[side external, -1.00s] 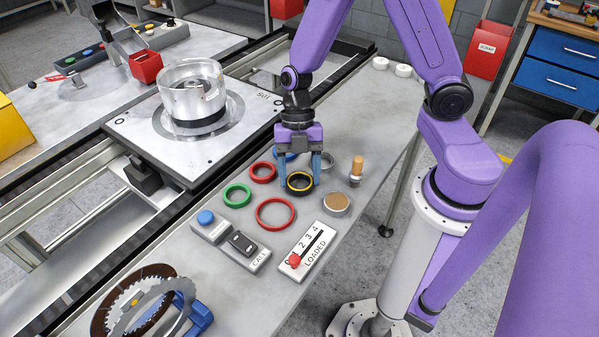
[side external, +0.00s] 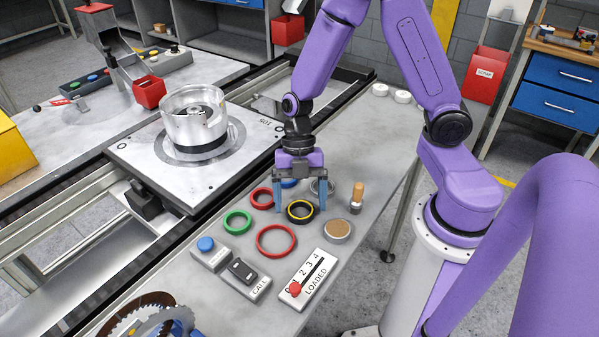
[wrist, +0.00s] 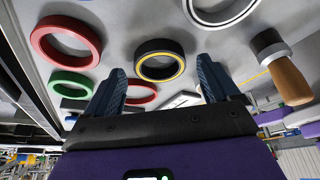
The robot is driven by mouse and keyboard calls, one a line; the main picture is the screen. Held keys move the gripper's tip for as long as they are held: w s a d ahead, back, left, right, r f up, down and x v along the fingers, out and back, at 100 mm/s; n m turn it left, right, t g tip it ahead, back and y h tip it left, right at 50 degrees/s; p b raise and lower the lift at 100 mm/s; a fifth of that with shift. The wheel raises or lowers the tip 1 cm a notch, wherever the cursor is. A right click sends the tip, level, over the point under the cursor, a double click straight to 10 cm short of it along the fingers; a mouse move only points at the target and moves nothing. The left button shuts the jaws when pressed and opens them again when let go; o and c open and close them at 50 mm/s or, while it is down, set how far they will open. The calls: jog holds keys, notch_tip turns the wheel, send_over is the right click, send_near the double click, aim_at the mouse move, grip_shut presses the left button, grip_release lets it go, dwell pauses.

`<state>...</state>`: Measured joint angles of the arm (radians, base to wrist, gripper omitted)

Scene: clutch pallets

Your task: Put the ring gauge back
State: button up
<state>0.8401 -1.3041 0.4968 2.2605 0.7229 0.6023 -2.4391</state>
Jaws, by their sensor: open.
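The task's ring gauge is not labelled in view; the black ring with a yellow band (side external: 300,219) is between my fingers and may be it. It lies flat on the grey bench. My gripper (side external: 300,208) points down over it, fingers spread wide, one on each side with a gap. In the wrist view the black ring (wrist: 160,46) sits just beyond and between the open fingertips (wrist: 160,65), apparently touching neither. Other rings lie close by: a small red one (side external: 262,207), a green one (side external: 237,232), a larger red one (side external: 276,256), and blue and grey ones partly hidden behind my gripper.
A counter panel marked LOADED (side external: 308,278) and a CALL switch box (side external: 244,279) are in front. A metal housing (side external: 193,125) sits on a pallet at left.

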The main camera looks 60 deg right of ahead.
jog(key=v, duration=1.1)
jog(key=s+r+m+t+h, duration=0.3)
jog(key=s+m, duration=1)
jog(key=s, duration=0.3)
